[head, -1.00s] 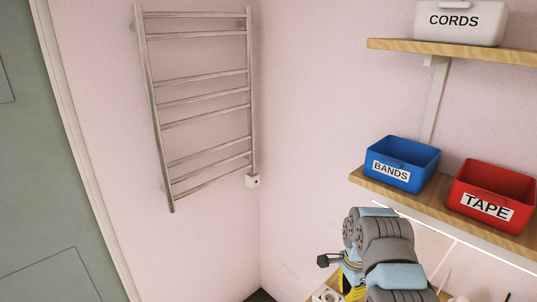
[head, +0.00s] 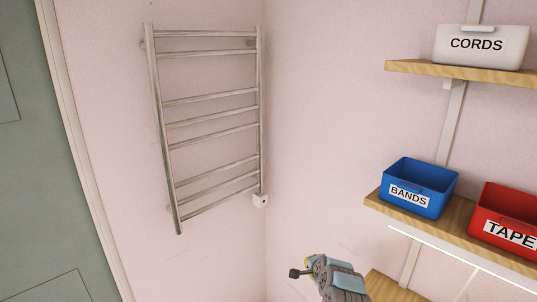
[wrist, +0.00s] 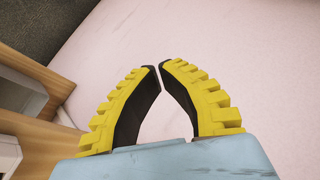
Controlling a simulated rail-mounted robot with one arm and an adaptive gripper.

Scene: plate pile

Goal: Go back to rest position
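My gripper (wrist: 159,67) shows in the wrist view with its two yellow-ribbed, black-padded fingers curved together. The tips almost meet, and nothing is between them. Behind them is a bare pink wall (wrist: 230,45). In the head view my arm shows at the bottom edge, right of centre, in front of the pink wall and below the shelf with the bins. The fingers cannot be made out clearly there. No plates are in view.
A blue BANDS bin (head: 418,187) and a red TAPE bin (head: 507,215) stand on a wooden shelf (head: 460,224). A white CORDS bin (head: 483,47) stands above. A metal towel rail (head: 210,122) hangs on the left wall. Wooden shelving (wrist: 40,130) lies left in the wrist view.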

